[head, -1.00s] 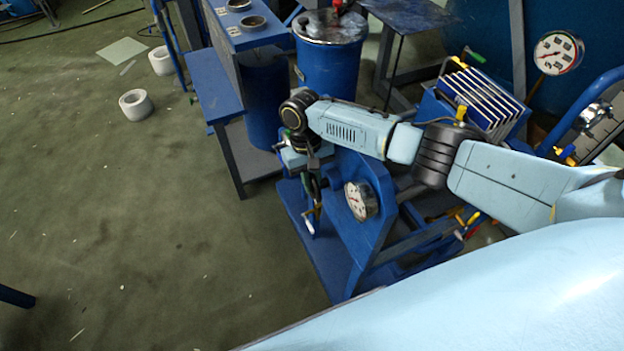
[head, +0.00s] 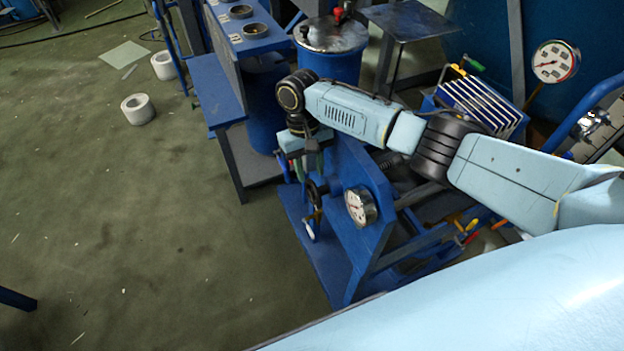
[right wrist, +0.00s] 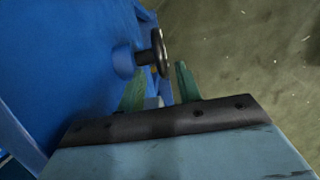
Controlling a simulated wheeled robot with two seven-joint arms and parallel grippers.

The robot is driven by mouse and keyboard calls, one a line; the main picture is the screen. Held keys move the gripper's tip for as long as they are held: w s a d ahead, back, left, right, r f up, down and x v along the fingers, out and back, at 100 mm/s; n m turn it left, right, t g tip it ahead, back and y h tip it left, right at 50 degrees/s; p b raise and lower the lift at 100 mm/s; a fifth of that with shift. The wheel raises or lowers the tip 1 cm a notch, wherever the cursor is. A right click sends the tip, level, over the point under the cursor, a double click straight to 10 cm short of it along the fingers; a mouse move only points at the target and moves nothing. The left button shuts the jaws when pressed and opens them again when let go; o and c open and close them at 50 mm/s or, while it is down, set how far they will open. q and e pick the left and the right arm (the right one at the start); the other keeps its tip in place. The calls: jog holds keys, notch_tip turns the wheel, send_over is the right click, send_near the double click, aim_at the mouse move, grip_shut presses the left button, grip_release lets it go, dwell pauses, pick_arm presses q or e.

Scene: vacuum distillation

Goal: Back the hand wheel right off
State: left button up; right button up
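The hand wheel (right wrist: 158,52) is a small dark ring on a short stem from a blue panel (right wrist: 70,60), seen nearly edge-on in the right wrist view. In the head view the hand wheel (head: 316,189) shows as a dark shape left of the pressure gauge. My right gripper (head: 310,170) is above it, pointing down. In the right wrist view my right gripper (right wrist: 160,75) has its two green fingers apart with a gap between them. The wheel lies just beyond the fingertips, roughly in line with the gap, and looks free of them. My left gripper is not in view.
The pressure gauge (head: 360,205) on the blue stand is close to the right of the wheel. A blue drum (head: 328,65) and a blue bench (head: 220,95) stand behind. A white roll (head: 138,109) lies on the floor; the floor at left is mostly clear.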

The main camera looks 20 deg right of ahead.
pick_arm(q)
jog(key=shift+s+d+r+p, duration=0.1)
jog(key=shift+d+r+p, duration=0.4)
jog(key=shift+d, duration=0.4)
pick_arm(e)
jog(key=v, duration=0.7)
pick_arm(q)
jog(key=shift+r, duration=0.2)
pick_arm(e)
jog(key=shift+r, duration=0.15)
